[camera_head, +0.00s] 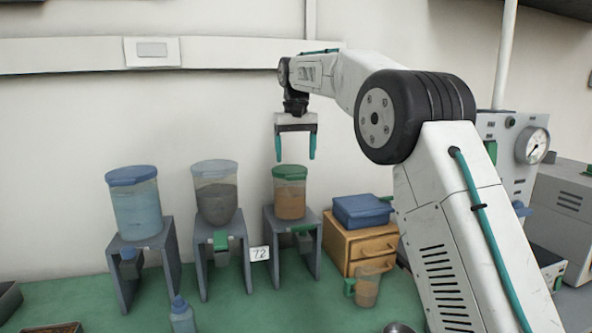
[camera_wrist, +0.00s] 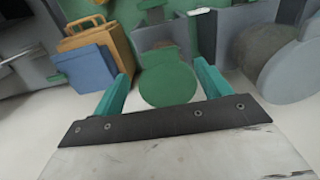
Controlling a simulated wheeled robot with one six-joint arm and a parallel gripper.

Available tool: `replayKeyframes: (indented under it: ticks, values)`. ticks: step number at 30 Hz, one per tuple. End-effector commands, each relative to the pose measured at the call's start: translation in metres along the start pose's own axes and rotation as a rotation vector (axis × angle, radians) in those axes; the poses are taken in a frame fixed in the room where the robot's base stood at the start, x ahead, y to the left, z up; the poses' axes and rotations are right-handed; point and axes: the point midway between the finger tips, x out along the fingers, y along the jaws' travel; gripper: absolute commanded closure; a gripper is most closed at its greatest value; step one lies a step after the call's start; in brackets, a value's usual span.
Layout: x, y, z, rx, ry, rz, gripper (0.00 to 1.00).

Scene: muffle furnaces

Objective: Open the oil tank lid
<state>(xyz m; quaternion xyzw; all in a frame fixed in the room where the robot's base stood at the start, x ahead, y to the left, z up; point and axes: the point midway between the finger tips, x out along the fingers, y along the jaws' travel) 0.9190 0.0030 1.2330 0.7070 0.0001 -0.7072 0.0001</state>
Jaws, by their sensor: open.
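Three tanks stand in a row on grey stands in the head view. The right tank (camera_head: 290,198) holds orange-brown contents and has a green lid (camera_head: 290,172), which is on it. The middle tank (camera_head: 215,200) has a grey-blue lid and grey contents. The left tank (camera_head: 138,208) has a blue lid and pale blue contents. My gripper (camera_head: 295,158) is open and empty, pointing down just above the green lid. In the wrist view the green lid (camera_wrist: 168,85) shows between the two teal fingers, apart from them. I cannot tell which tank the task means.
A blue box (camera_head: 362,210) sits on a wooden drawer box (camera_head: 360,248) to the right, with a clear jug (camera_head: 367,290) in front. A bottle (camera_head: 182,316) stands at the front. A gauge panel (camera_head: 515,150) is at the far right.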

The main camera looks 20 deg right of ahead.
Motion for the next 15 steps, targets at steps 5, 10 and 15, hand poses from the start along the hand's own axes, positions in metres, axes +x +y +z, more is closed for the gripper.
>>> replayKeyframes:
  ticks: [5,10,15]
  values:
    - [0.030,0.000,0.001,0.000,-0.003,0.000,0.24]
    - [0.048,0.000,0.001,0.000,-0.001,0.000,0.24]
    - [0.052,0.000,0.000,0.000,0.001,0.000,0.24]
